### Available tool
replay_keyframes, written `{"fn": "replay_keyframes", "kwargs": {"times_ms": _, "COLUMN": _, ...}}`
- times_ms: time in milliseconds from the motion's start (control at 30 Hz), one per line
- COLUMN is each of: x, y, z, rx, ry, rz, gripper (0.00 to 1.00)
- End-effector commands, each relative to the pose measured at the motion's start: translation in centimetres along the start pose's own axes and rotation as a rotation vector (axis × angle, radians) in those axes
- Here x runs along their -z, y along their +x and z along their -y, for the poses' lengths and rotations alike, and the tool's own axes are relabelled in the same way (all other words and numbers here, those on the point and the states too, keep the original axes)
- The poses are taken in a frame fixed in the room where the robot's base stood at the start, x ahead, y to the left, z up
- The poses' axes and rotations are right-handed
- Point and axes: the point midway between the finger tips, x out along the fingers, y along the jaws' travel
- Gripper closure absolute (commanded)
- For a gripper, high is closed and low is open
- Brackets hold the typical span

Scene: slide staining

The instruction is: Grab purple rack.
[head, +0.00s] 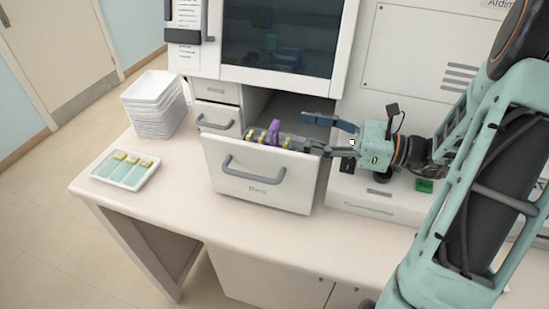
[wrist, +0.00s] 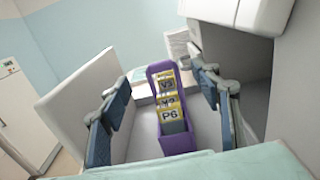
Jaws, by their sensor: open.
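The purple rack (head: 273,128) sits in the open drawer, partly hidden by the drawer front and my gripper. In the wrist view the purple rack (wrist: 178,144) stands upright and holds slides with yellow labels, one reading P6. My gripper (head: 288,129) reaches into the drawer from the right. In the wrist view its two blue-grey fingers (wrist: 160,82) are spread wide, one on each side of the rack. Gaps show between the fingers and the rack, the left gap wider.
The open drawer (head: 262,180) has a tall front panel with a handle. A tray of yellow-topped slides (head: 126,169) lies on the counter at left, near a stack of white trays (head: 153,104). The cabinet with a dark window (head: 282,38) stands above the drawer.

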Motion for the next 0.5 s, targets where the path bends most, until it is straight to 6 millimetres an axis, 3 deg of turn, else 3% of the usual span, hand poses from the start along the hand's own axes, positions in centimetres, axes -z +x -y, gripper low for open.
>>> {"fn": "replay_keyframes", "kwargs": {"times_ms": 267, "x": 0.0, "y": 2.3, "z": -0.1, "rx": -0.004, "ry": 0.0, "rz": 0.0, "gripper": 0.42}}
{"fn": "replay_keyframes", "kwargs": {"times_ms": 500, "x": -0.1, "y": 6.2, "z": -0.1, "rx": -0.005, "ry": -0.001, "rz": 0.0, "gripper": 0.42}}
